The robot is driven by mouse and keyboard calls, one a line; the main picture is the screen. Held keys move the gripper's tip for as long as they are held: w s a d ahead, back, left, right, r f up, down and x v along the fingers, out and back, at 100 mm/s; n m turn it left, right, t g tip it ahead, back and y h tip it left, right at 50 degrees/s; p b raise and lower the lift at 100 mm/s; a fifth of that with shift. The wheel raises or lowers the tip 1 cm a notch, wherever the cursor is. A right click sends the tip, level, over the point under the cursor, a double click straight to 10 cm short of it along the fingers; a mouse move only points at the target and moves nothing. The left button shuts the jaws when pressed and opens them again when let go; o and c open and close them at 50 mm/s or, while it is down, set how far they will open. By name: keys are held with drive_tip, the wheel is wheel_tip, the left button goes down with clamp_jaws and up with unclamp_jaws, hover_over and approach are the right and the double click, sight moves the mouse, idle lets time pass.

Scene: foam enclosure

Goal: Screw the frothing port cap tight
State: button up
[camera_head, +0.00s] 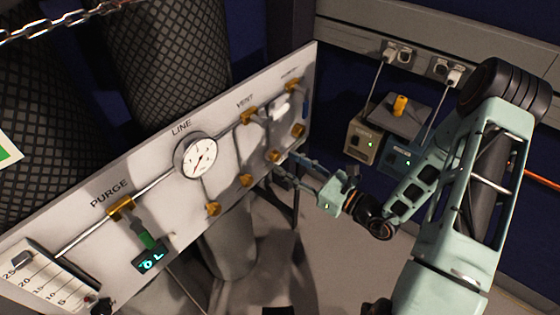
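A pale panel (110,237) carries a row of brass fittings along its lower right edge. The picture does not show which of them is the frothing port; no label for it is readable. My gripper (283,163) reaches in from the right, just off the panel edge, beside one brass fitting (273,156). Its two slim fingers look apart, with nothing clearly seen between them. Whether they touch the fitting cannot be told. Another brass fitting (298,131) sits above, and others (246,180) (213,208) sit lower left. No separate cap can be made out with certainty.
A round gauge (196,158) and a green-handled valve (140,232) are on the panel. Dark mesh cylinders (165,60) stand behind the panel.

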sight(278, 158)
drive_tip(key=shift+x, duration=1.75)
clamp_jaws()
